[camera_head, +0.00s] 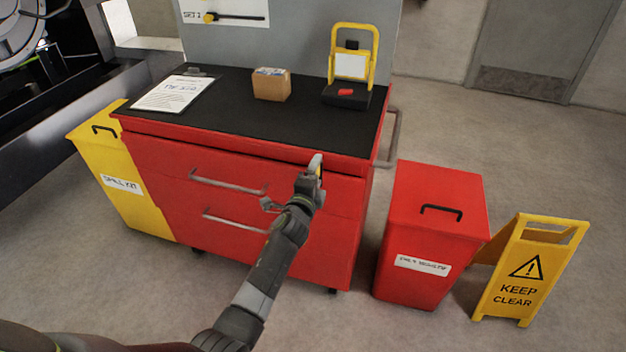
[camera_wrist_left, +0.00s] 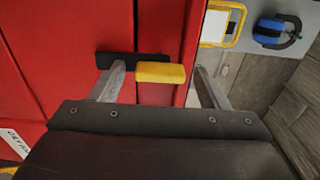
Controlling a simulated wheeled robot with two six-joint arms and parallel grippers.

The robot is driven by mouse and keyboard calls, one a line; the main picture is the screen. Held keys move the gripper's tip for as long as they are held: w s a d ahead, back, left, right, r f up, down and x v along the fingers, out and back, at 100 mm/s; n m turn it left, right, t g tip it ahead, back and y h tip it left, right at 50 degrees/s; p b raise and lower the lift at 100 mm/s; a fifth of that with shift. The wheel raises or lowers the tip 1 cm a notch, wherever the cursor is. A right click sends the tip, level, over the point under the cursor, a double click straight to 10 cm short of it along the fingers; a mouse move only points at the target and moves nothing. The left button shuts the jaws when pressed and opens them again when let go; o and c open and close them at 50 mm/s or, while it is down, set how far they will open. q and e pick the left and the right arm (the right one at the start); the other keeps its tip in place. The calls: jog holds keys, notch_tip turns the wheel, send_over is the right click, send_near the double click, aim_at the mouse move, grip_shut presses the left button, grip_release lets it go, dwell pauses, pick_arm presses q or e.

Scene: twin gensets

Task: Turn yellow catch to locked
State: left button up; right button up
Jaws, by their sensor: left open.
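The yellow catch (camera_wrist_left: 160,73) shows in the left wrist view as a short yellow bar beside a black plate (camera_wrist_left: 130,61) on the red cabinet front. My left gripper (camera_head: 314,166) is open at the upper right of the red cabinet (camera_head: 240,205) in the head view. In the left wrist view its two fingers stand on either side of the yellow bar, with a gap on both sides. In the head view the catch is largely hidden behind the gripper. I cannot tell any locked marking. My right gripper is not in view.
On the black cabinet top are a clipboard (camera_head: 174,94), a cardboard box (camera_head: 271,86) and a yellow-framed stand (camera_head: 353,58). A yellow bin (camera_head: 128,190) stands left. A red bin (camera_head: 433,232) and a yellow floor sign (camera_head: 527,275) stand right. The front floor is open.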

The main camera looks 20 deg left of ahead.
pick_arm(q)
jog(key=s+p, duration=0.7)
jog(key=s, duration=1)
jog(key=shift+s+a, duration=0.2)
jog(key=shift+a, duration=0.1)
jog(key=s+a+f+n+g, duration=0.25)
jog(key=s+f, duration=0.35)
jog(key=f, duration=0.4)
jog(key=s+a+f+n+g+y, duration=0.1)
jog(key=s+a+f+n+g, duration=0.25)
jog(key=f, duration=0.65)
jog(key=s+f+n+g, duration=0.3)
jog(key=s+f+n, duration=0.1)
jog(key=s+f, duration=0.4)
jog(key=s+a+f+n+g, duration=0.2)
jog(key=s+f+n, duration=0.1)
jog(key=s, duration=0.6)
jog(key=s+a+f+n+g, duration=0.2)
jog(key=s+f, duration=0.4)
jog(key=s, duration=0.3)
jog(key=s+a+f+n+g, duration=0.3)
jog(key=s+f+n, duration=0.1)
jog(key=s, duration=0.5)
jog(key=shift+f+g+y, duration=0.3)
jog(key=shift+f+g, duration=0.05)
jog(key=shift+g, duration=0.05)
